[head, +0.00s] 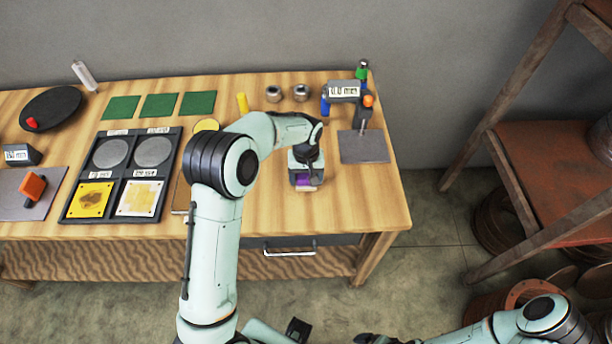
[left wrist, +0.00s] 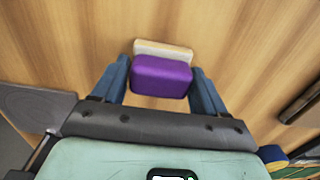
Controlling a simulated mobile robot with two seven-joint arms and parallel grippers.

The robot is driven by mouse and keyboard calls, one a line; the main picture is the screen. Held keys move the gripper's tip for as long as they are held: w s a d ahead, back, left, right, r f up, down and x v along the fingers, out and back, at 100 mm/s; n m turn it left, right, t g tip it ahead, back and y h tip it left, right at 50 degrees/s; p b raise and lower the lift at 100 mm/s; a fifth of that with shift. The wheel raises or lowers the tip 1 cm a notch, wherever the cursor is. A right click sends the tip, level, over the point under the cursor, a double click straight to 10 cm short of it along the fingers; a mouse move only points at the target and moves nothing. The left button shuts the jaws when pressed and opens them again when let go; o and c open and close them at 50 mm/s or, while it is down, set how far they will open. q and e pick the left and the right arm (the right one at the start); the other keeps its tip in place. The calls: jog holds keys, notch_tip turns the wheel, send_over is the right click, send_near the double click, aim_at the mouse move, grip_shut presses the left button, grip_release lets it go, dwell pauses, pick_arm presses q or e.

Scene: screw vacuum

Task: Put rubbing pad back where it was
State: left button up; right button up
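The rubbing pad (left wrist: 161,76) is a purple block with a cream-white layer at its far side. It also shows in the head view as a small purple patch (head: 306,182) under my left gripper (head: 305,178), over the right part of the table. In the left wrist view, the blue fingers of my left gripper (left wrist: 161,82) lie along both sides of the pad with hardly any gap. I cannot tell whether the pad touches the table. My right gripper (head: 372,339) shows only as a dark piece at the bottom edge; its fingers are unclear.
The wooden table (head: 350,205) is clear around the pad. A grey plate with a post (head: 364,148) stands to its right. Two metal nuts (head: 287,93) and a yellow cylinder (head: 242,103) stand behind. A black four-part tray (head: 122,172) and green pads (head: 159,106) lie left.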

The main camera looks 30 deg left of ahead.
aim_at(306, 176)
pick_arm(q)
jog(key=shift+o, duration=1.2)
notch_tip(306, 176, up, 12)
jog(key=p, duration=0.1)
jog(key=shift+r, duration=0.2)
jog(key=shift+f, duration=0.1)
